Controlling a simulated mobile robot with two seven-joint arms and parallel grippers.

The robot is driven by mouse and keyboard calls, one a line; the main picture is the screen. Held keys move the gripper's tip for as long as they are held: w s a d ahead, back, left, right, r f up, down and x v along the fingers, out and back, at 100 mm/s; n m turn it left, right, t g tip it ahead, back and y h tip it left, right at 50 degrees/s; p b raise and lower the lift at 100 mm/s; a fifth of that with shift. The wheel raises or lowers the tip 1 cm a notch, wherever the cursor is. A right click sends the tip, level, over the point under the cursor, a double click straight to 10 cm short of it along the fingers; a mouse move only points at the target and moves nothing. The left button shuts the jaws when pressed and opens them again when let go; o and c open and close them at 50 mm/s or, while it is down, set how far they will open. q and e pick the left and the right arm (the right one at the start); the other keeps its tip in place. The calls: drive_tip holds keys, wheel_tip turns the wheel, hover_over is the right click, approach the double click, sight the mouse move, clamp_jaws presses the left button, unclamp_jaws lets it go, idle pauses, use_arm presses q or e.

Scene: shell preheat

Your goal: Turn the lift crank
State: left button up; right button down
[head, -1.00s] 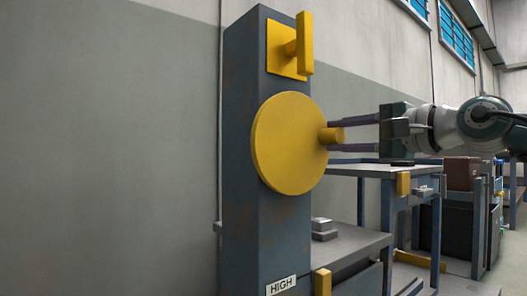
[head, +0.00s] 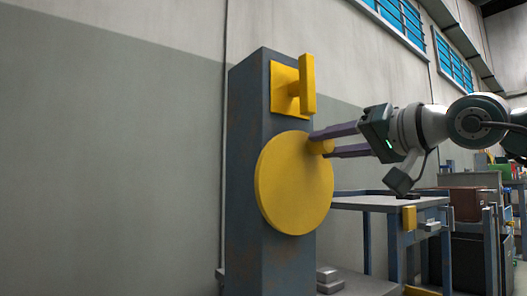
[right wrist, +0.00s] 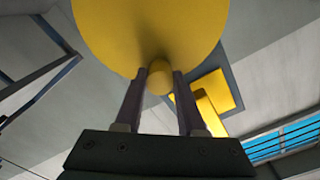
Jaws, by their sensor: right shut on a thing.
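The lift crank is a round yellow disc (head: 290,185) on the side of a dark blue-grey post (head: 262,95). Its short yellow knob (head: 322,147) sticks out near the disc's upper right edge. My right gripper (head: 325,143) is shut on the knob, with one finger above it and one below. In the right wrist view the knob (right wrist: 159,78) sits between the two dark fingers (right wrist: 155,95), in front of the yellow disc (right wrist: 150,30). The left gripper is not in view.
A yellow lever on a square plate (head: 284,90) is above the disc on the same post, close over my gripper. A grey workbench (head: 385,202) with a yellow block stands to the right behind. A brown box (head: 467,204) is farther right.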

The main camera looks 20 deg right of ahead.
sight(300, 142)
drive_tip(key=n, duration=0.1)
drive_tip(key=a+n, duration=0.2)
drive_tip(key=shift+s+r, duration=0.3)
drive_tip(key=shift+r, duration=0.05)
drive_tip(key=shift+s+a+n, duration=0.15)
drive_tip(key=shift+a+n, duration=0.25)
drive_tip(key=shift+n, duration=0.6)
drive_tip(key=c, duration=0.5)
unclamp_jaws()
drive_tip(key=shift+a, duration=0.1)
drive_tip(key=shift+b, duration=0.3)
